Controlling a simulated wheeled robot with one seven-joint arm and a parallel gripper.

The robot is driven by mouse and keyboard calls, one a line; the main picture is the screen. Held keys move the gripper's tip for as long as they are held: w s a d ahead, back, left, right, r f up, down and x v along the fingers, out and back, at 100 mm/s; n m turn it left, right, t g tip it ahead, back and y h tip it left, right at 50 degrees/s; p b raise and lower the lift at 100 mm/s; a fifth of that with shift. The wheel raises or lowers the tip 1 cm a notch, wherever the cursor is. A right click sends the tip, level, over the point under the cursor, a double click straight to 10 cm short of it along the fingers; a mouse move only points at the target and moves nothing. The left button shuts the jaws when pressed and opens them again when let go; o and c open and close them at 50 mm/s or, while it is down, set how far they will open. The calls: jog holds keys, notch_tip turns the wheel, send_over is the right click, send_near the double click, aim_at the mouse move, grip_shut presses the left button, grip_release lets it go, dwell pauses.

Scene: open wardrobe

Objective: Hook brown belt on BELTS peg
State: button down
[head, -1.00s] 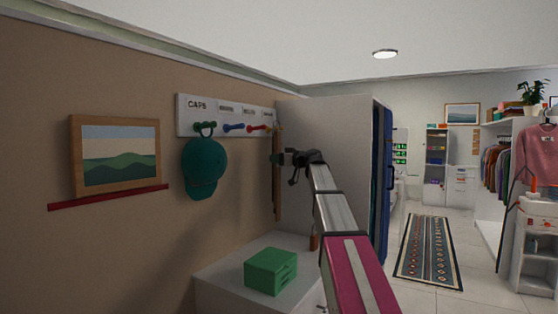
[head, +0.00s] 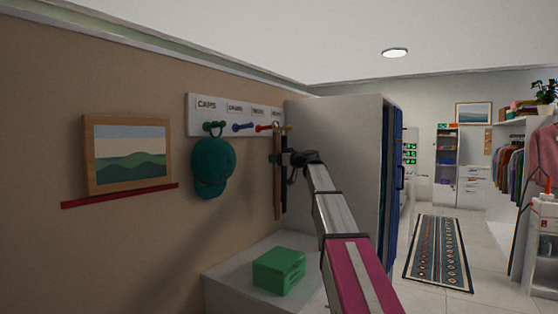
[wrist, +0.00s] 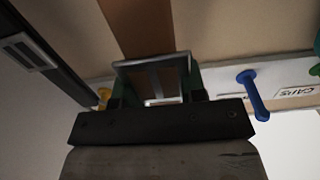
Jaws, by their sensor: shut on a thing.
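The brown belt (head: 278,190) hangs down in front of the wall panel in the head view. Its strap (wrist: 143,25) and metal buckle frame (wrist: 150,61) show large in the wrist view. My gripper (head: 279,159) is shut on the belt, close to the peg board (head: 222,106). In the wrist view, the green fingers sit around the buckle. The red peg (head: 263,128) is just left of the belt top in the head view and hidden in the wrist view. The third label is too blurred to read. I cannot tell whether the buckle touches a peg.
A dark belt (head: 285,185) with a buckle (wrist: 27,50) hangs close beside, near the yellow peg (wrist: 104,95). A teal cap (head: 212,168) hangs left, past the blue peg (head: 242,127). A green box (head: 279,270) stands on the white cabinet below. A wardrobe side (head: 340,160) stands right.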

jog(key=shift+f+x, duration=0.2)
jog(key=shift+x, duration=0.65)
jog(key=shift+f+x, duration=0.15)
jog(key=shift+x, duration=0.7)
jog(key=shift+f+x, duration=0.2)
jog(key=shift+x, duration=0.65)
jog(key=c, duration=0.6)
grip_release()
jog(key=shift+f, duration=0.1)
